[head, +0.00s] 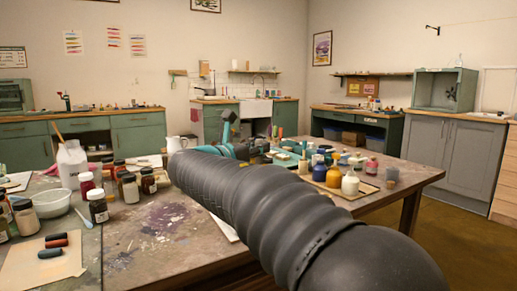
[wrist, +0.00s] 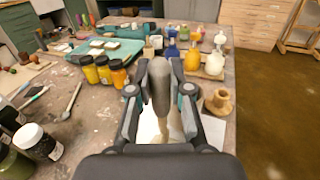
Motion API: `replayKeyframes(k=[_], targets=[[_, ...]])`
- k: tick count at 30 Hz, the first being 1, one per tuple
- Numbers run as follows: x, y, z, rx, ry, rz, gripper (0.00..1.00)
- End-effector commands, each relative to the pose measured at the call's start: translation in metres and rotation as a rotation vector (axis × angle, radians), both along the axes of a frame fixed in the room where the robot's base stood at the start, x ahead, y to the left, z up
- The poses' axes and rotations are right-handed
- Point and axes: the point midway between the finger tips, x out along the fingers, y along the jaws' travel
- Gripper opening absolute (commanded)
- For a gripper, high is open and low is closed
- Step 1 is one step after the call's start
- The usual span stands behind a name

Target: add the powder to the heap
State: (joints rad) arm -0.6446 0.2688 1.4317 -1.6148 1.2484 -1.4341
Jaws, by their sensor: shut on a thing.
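My gripper (wrist: 159,68) is shut on a grey-brown, rounded, elongated thing (wrist: 158,92) in the wrist view. It stands lengthwise between the two fingers; I cannot tell whether it is a scoop or a vessel. Below it a pale tan patch (wrist: 174,122) shows over a white sheet (wrist: 150,130); I cannot tell if this is powder, a heap or part of the held thing. In the head view my gripper (head: 240,148) is over the table, largely hidden behind my dark arm. No heap shows clearly in the head view.
Yellow-orange jars (wrist: 104,72) stand left of my gripper and paint bottles (wrist: 192,60) beyond it. A tan pot (wrist: 219,102) stands close on the right, near the table edge. Dark jars (wrist: 38,142) are at the near left. A white bowl (head: 50,202) stands on the table's left.

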Motion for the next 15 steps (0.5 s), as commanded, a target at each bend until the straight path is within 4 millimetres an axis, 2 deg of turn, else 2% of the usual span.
replayKeyframes(k=[1,15], targets=[[0.000,0.000,0.008,0.000,0.000,0.000,0.00],[0.000,0.000,0.038,0.001,-0.001,0.000,0.00]])
